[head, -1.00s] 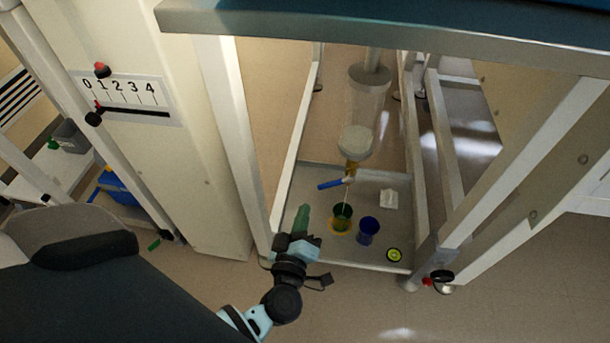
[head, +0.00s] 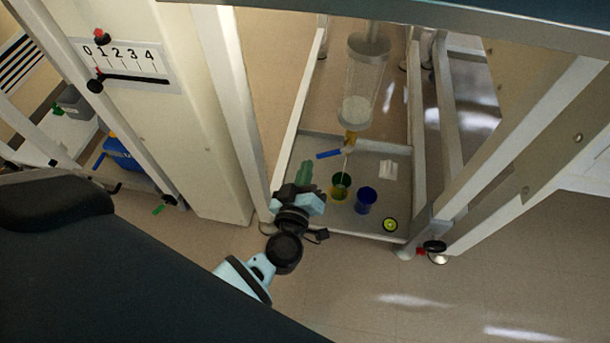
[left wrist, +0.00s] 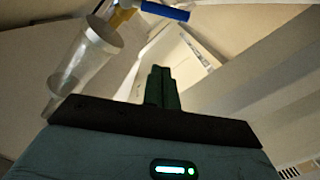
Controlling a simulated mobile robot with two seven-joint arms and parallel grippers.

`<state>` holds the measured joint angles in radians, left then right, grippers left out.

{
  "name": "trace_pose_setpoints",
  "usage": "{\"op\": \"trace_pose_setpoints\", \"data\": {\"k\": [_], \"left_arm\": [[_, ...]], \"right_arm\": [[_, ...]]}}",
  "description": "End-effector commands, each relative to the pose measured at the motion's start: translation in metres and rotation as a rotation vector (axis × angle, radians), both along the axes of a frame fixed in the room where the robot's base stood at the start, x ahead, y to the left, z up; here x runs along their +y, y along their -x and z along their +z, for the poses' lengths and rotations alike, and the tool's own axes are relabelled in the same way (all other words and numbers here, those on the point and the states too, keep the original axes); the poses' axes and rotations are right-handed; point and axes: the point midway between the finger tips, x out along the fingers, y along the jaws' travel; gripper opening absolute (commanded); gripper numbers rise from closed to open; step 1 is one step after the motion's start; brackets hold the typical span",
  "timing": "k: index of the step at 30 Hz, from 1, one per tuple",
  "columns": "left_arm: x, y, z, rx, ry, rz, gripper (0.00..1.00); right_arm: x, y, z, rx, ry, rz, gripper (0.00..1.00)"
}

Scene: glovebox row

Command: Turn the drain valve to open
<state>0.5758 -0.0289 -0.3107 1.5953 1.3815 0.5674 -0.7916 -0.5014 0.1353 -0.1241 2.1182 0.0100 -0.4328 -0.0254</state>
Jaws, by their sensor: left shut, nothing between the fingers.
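The drain valve (head: 350,139) is a yellow fitting below a clear cylinder (head: 364,82). Its blue lever (head: 329,154) points left, crosswise to the upright pipe. A thin pale line runs from the outlet down to a green cup (head: 340,186). In the left wrist view, the blue lever (left wrist: 166,11) and yellow valve body (left wrist: 121,14) are at the top edge, beyond my fingertips. My left gripper (head: 305,173) has green fingers, shut and empty, below and left of the lever, apart from it. It also shows in the left wrist view (left wrist: 161,78). My right gripper is out of view.
A grey tray (head: 390,190) under the frame holds a blue cup (head: 366,200), a white block (head: 388,169) and a yellow-green disc (head: 390,225). A white frame post (head: 236,105) stands left of the valve. The tabletop edge (head: 440,14) runs overhead.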

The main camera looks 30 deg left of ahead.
Motion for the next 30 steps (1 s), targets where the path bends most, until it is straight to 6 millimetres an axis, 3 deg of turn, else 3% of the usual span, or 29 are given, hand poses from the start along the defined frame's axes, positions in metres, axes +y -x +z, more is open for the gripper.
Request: {"op": "trace_pose_setpoints", "data": {"k": [9,12,18,30], "left_arm": [[0.015,-0.059,-0.004,-0.001,0.000,0.000,0.00],[0.006,-0.061,-0.020,0.004,0.001,-0.002,0.00],[-0.002,-0.067,-0.032,0.002,0.001,0.000,0.00],[-0.006,-0.069,-0.034,0.000,0.000,0.000,0.00]], "right_arm": [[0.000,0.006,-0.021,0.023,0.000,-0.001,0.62],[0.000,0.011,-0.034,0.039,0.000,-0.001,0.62],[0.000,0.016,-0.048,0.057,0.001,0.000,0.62],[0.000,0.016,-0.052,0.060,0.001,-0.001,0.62]]}}
